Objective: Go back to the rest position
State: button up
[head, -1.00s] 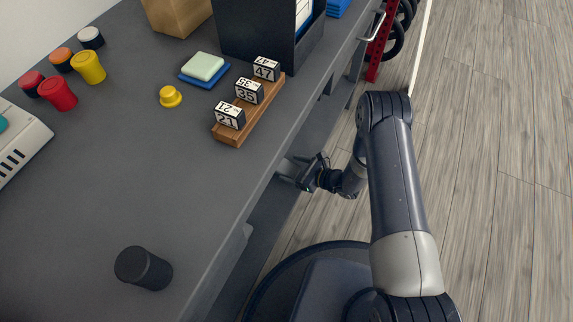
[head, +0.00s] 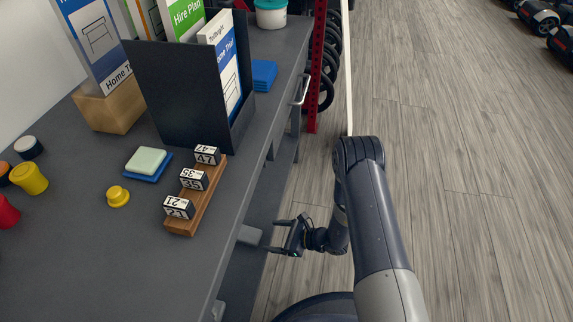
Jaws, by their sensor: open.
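My gripper (head: 272,236) is at the end of my folded arm, beside the front edge of the grey counter (head: 105,270) and lower than its top. Its two fingers point left toward the counter front and stand apart with nothing between them. The arm hangs over the floor to the right of the counter.
On the counter stand a wooden rack (head: 207,194) with number blocks, a yellow knob (head: 117,196), a pale green pad (head: 146,160) on a blue base, and a dark brochure holder (head: 180,95). A drawer handle (head: 301,89) sticks out. The wooden floor (head: 450,230) at right is clear.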

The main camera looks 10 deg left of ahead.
aim_at(247, 233)
jog(key=b+x, duration=0.1)
jog(key=x, duration=0.3)
jog(key=b+x, duration=0.2)
jog(key=x, duration=0.2)
jog(key=b+x, duration=0.1)
jog(key=x, duration=0.3)
jog(key=shift+d+f, duration=0.1)
jog(key=shift+f, duration=0.25)
notch_tip(247, 233, up, 3)
jog(key=shift+d+r+p, duration=0.1)
jog(key=shift+p, duration=0.7)
jog(key=shift+r, duration=0.6)
